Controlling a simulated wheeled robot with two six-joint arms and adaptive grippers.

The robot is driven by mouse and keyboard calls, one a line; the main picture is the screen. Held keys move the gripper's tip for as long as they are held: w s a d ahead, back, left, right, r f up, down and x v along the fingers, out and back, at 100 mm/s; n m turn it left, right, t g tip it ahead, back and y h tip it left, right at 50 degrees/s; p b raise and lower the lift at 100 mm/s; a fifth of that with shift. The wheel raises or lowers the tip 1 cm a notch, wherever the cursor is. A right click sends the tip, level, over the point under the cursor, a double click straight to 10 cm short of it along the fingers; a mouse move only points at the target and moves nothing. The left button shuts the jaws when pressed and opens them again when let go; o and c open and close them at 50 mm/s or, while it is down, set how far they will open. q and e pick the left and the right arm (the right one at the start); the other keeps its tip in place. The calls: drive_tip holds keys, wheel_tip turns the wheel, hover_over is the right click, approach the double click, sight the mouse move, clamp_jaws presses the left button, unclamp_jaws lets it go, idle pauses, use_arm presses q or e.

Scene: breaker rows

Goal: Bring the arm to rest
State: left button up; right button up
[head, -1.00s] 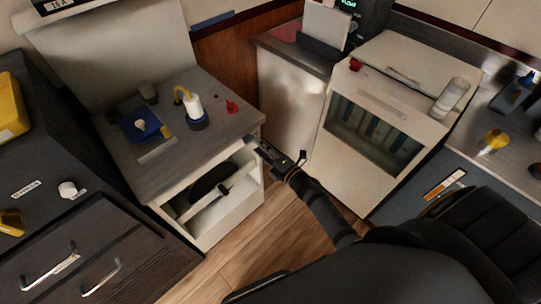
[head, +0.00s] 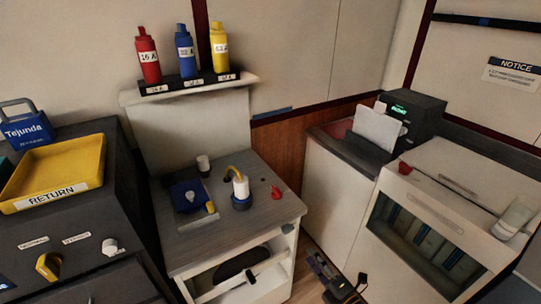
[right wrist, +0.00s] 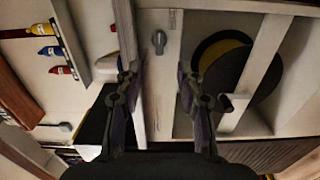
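My right gripper (head: 322,268) is at the bottom edge of the head view, in front of the gap between the middle cabinet (head: 285,265) and the white cabinet on the right. In the right wrist view its two fingers (right wrist: 157,85) stand apart with nothing between them. Beyond them a cabinet front with a small grey knob (right wrist: 158,42) and a dark round part (right wrist: 222,62) shows. My left gripper is in neither view.
A yellow RETURN tray (head: 55,172) is at left. Red, blue and yellow bottles stand on the shelf (head: 128,97). A white cabinet (head: 450,215) is at right.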

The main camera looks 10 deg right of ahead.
drive_tip(key=s+d+f+m+g+h, duration=0.2)
drive_tip(key=s+d+f+m, duration=0.15)
drive_tip(key=f, duration=0.45)
drive_tip(key=s+d+f+m+g+h, duration=0.25)
drive_tip(key=s+f+m, duration=0.2)
drive_tip(key=f, duration=0.45)
drive_tip(key=s+d+f+m+g+h, duration=0.2)
drive_tip(key=s+f+m, duration=0.15)
drive_tip(key=f, duration=0.45)
drive_tip(key=s+f+m+g, duration=0.4)
drive_tip(key=s+f, duration=0.3)
drive_tip(key=s, duration=0.5)
drive_tip(key=s+a+f+m+g+p, duration=0.1)
drive_tip(key=s+f+m+g, duration=0.4)
drive_tip(key=s, duration=0.8)
wheel_tip(320, 180, down, 2)
drive_tip(key=shift+s+a+m, duration=0.2)
drive_tip(key=shift+a+m, duration=0.1)
drive_tip(key=shift+m, duration=0.25)
drive_tip(key=shift+h, duration=0.25)
